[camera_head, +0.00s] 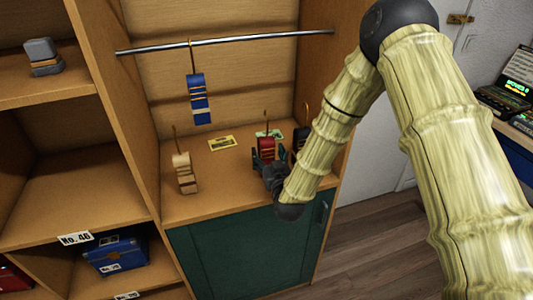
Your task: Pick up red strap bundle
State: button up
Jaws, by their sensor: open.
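The red strap bundle (267,147) stands on the wooden cabinet shelf, with a thin hook rising from its top. My gripper (266,160) is at the bundle, coming from the front right. Its dark fingers are open, one on each visible side of the bundle. The gripper hides the bundle's lower part. Whether the fingers touch it I cannot tell.
A dark bundle (301,136) stands close on the right, partly behind my arm. A beige bundle (184,174) stands at left. A blue bundle (199,99) hangs from the metal rail (225,41). A yellow card (223,143) lies flat; the shelf between is clear.

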jog(key=shift+p+x, duration=0.45)
jog(key=shift+x, duration=1)
jog(key=shift+a+r, duration=0.1)
jog(key=c, duration=1.2)
jog(key=shift+c, duration=0.2)
jog(key=shift+r, duration=0.15)
